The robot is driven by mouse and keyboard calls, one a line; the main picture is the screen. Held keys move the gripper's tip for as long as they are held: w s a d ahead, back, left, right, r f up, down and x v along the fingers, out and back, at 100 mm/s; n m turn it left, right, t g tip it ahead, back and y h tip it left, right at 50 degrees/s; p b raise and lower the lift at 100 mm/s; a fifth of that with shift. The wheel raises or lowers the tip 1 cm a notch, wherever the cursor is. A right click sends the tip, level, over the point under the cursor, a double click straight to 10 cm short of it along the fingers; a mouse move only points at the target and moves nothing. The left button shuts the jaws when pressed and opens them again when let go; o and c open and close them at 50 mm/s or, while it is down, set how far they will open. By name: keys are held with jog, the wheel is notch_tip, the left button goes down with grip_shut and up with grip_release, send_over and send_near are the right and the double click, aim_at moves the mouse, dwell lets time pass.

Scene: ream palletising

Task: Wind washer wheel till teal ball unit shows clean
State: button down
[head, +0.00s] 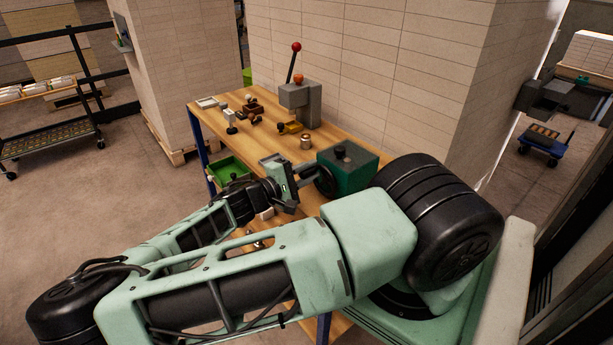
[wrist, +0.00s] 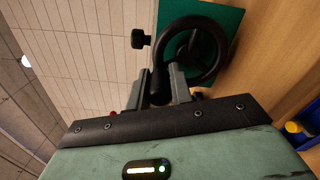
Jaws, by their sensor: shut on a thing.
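The washer is a dark green box (head: 358,172) with a black knob on top, at the near right of the bench. Its black hand wheel (head: 325,181) is on the side facing my gripper (head: 303,178). In the wrist view the wheel (wrist: 225,52) stands before the green box (wrist: 236,22). My gripper (wrist: 160,88) is shut on the wheel's black crank handle (wrist: 157,82), which sits between the two grey fingers. I see no teal ball unit in either view; whether one is inside the box cannot be told.
On the wooden bench (head: 342,142) stand a small metal cylinder (head: 306,142), a yellow part (head: 290,128) and a grey lever press (head: 304,107) with red and orange balls. A green tray (head: 226,169) is at the left edge. A tiled wall (head: 370,70) rises behind the bench.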

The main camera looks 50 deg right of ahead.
jog(key=shift+s+r+m+b, duration=0.1)
jog(key=shift+s+m+b, duration=0.2)
jog(key=shift+m, duration=0.4)
jog(key=c, duration=1.3)
grip_release()
jog(key=shift+a, duration=0.1)
jog(key=shift+o, duration=0.2)
jog(key=b+v, duration=0.5)
jog(key=v, duration=1.2)
jog(key=shift+w+a, duration=0.15)
